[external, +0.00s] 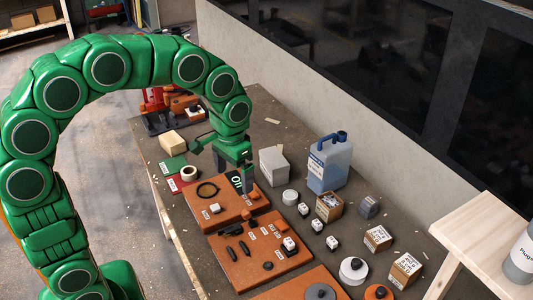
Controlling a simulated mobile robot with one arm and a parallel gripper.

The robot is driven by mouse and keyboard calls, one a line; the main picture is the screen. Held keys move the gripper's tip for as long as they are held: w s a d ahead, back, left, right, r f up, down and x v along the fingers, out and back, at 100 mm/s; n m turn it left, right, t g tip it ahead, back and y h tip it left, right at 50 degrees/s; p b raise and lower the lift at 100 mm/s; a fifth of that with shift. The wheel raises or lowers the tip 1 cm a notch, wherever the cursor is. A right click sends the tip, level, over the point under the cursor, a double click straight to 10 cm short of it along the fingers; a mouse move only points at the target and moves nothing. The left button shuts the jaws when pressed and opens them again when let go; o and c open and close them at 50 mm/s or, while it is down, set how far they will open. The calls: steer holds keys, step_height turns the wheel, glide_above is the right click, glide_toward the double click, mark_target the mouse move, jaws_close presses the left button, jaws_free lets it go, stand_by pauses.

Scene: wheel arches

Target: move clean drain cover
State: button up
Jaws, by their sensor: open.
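My gripper (239,178) points down above the far orange board (227,219), close to its far edge. Its jaws are open, and I see nothing held between them. I cannot tell for sure which part is the clean drain cover. A grey round disc (320,291) lies on the nearest orange board, at the bottom edge of the picture. A white round piece with a dark knob (353,270) is on the bench to its right. The small labels are too small to read.
The middle orange board (262,266) holds several dark parts and a white block. A blue jug (330,163), a pale box (273,165) and small cartons (405,270) stand along the wall side. Green (173,168) and red (182,181) mats lie at the left edge.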

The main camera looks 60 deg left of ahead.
steer(key=w+a+f+n+t+y, duration=0.1)
steer(key=w+a+f+n, duration=0.2)
steer(key=w+a, duration=0.9)
steer(key=w+a+f+n+t, duration=0.15)
steer(key=w+a+f, duration=0.25)
steer(key=w+a, duration=0.8)
steer(key=a+f+n+y, duration=0.1)
steer(key=a+f, duration=0.3)
steer(key=a, duration=0.6)
steer(key=a+f+n+y, duration=0.1)
steer(key=a+f, duration=0.4)
steer(key=a, duration=0.6)
steer(key=a+f+n+y, duration=0.1)
steer(key=a+f+n, duration=0.2)
steer(key=a, duration=0.8)
steer(key=shift+w+a+f+n, duration=0.2)
steer(key=shift+f+n, duration=0.15)
steer(key=shift+f, duration=0.8)
steer(key=shift+g, duration=0.25)
steer(key=shift+x, duration=3.8)
